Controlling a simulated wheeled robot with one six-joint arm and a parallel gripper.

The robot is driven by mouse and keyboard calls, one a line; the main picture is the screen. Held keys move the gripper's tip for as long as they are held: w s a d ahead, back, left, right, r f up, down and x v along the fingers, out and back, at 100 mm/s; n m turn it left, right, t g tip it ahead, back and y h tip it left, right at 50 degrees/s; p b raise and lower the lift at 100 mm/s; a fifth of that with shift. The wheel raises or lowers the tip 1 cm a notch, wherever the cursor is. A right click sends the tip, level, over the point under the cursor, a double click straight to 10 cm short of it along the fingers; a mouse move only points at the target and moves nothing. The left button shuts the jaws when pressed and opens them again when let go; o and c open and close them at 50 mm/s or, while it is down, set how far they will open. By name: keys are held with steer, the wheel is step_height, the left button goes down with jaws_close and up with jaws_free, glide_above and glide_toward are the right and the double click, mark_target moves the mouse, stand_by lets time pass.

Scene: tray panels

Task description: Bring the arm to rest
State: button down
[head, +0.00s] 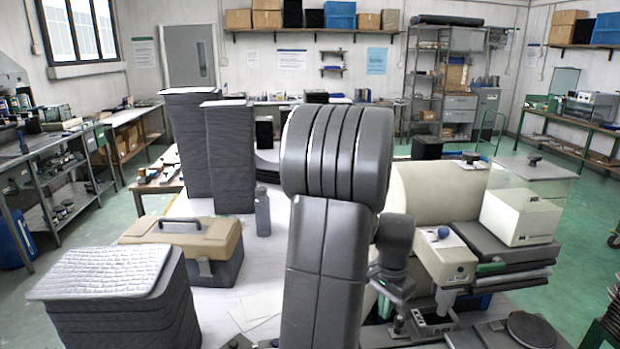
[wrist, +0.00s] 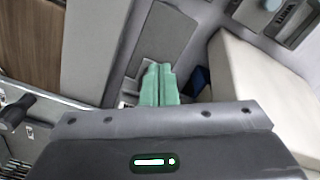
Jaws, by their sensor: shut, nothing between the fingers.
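My arm (head: 335,200) stands large in the middle of the head view, a dark grey link rising to a thick ribbed joint. Its wrist part hangs down behind it on the right, in front of a cream rounded machine. My gripper (wrist: 159,84) shows in the wrist view as two teal fingers side by side, touching, with nothing between them. In the head view my arm hides the fingers for the most part, so I cannot tell their exact height above the surface.
Left on the white table stand tall grey stacks (head: 231,155), a tan-lidded toolbox (head: 190,240), a grey bottle (head: 262,212) and a stack of padded panels (head: 110,270). Right are the cream machine (head: 430,190) and a white box (head: 520,215). Green floor is open beyond.

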mark_target(384, 335)
step_height(384, 335, down, 5)
steer(key=b, duration=0.3)
steer(key=shift+f+b, duration=0.2)
steer(key=shift+b, duration=0.15)
steer(key=shift+d+r, duration=0.1)
steer(key=shift+d, duration=0.45)
steer(key=shift+a, duration=0.1)
